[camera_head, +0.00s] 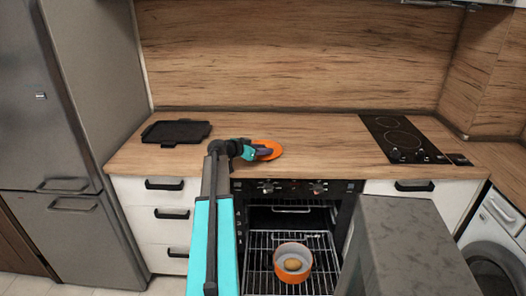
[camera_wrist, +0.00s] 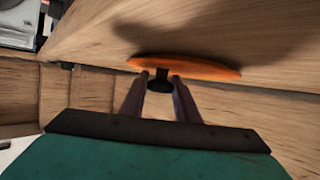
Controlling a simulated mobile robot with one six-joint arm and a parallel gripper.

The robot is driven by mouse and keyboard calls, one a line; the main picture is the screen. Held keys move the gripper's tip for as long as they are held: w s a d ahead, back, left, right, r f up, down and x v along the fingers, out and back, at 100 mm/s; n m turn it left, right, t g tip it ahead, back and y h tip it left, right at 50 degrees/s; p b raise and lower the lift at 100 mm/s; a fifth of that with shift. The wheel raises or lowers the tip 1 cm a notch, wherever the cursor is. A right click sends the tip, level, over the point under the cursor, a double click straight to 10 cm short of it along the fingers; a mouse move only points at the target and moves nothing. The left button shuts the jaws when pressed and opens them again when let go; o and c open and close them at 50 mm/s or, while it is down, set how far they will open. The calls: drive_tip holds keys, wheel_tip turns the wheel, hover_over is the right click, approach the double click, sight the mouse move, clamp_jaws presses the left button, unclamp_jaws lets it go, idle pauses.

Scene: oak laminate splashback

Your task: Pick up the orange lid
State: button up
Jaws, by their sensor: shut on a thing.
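The orange lid (camera_head: 269,149) is a flat disc at the front part of the wooden counter, seen at the end of my arm. In the wrist view the lid (camera_wrist: 195,68) shows edge-on, with a black knob (camera_wrist: 160,79) on the side facing my gripper. My gripper (camera_head: 262,152) is at the lid, and its two fingers (camera_wrist: 160,88) are shut on the knob. A shadow lies on the wood by the lid; I cannot tell whether the lid touches the counter.
An orange pot (camera_head: 293,273) with a brownish item (camera_head: 292,264) inside stands on the rack of the open oven (camera_head: 262,243). A black tray (camera_head: 177,131) lies on the counter at left. A black cooktop (camera_head: 398,138) is at right. The counter between lid and cooktop is clear.

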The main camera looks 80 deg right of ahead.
drive_tip(key=shift+r, duration=0.1)
drive_tip(key=shift+r+b, duration=0.65)
drive_tip(key=shift+r, duration=1)
drive_tip(key=s+a+r+b, duration=0.1)
drive_tip(key=s+a+b, duration=0.2)
drive_tip(key=s+a, duration=0.6)
drive_tip(key=shift+s+a+r, duration=0.2)
drive_tip(key=shift+a+r, duration=0.1)
drive_tip(key=shift+a, duration=1.7)
